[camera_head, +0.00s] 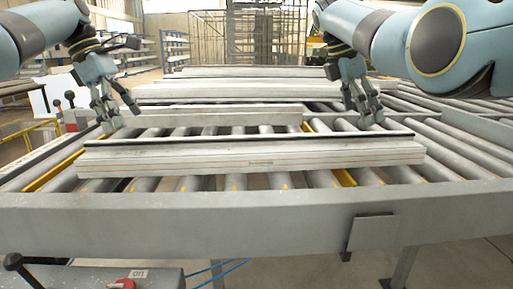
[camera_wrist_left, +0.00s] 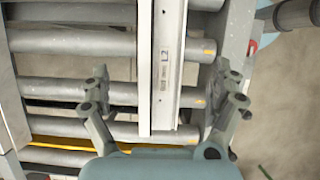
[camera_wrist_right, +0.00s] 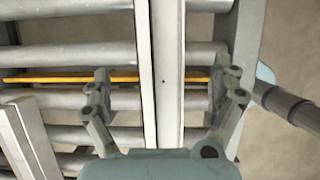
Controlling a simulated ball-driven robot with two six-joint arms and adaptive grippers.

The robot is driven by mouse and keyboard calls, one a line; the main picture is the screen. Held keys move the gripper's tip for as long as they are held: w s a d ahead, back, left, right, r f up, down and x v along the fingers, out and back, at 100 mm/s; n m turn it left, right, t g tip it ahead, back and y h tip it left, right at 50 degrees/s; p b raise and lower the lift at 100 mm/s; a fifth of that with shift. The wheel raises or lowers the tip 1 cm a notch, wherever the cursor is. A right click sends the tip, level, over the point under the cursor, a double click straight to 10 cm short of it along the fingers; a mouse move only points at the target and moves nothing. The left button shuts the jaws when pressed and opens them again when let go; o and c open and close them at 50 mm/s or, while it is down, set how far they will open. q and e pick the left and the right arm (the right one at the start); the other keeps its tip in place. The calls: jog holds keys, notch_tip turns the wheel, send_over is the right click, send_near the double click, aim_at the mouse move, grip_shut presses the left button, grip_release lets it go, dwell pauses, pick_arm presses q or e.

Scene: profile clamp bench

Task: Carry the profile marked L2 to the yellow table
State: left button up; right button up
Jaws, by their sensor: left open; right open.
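A long pale grey profile (camera_head: 250,158) lies across the rollers nearest me, with a dark strip along its far edge. I cannot make out a yellow table for certain.
A shorter profile (camera_head: 215,118) lies just behind, its end also showing in the right wrist view (camera_wrist_right: 35,140). More profiles (camera_head: 230,92) lie farther back. The grey front rail (camera_head: 250,212) runs nearest me. A yellow frame (camera_head: 35,130) stands at the left.

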aim_at(148, 152)
pick_arm(q)
jog(key=shift+s+r, duration=0.1)
pick_arm(e)
jog(key=shift+s+r, duration=0.1)
pick_arm(q)
jog(key=shift+d, duration=0.1)
jog(key=x, duration=1)
jog(key=shift+d+f, duration=0.15)
jog(key=shift+f, duration=0.2)
pick_arm(e)
jog(key=x, duration=1)
jog(key=shift+d+f, duration=0.25)
jog(key=shift+f, duration=0.1)
pick_arm(q)
jog(key=c, duration=1.7)
pick_arm(e)
jog(key=c, duration=1.7)
pick_arm(q)
jog(key=shift+r, duration=0.1)
jog(key=shift+c, duration=0.2)
pick_arm(e)
jog(key=shift+c, duration=0.2)
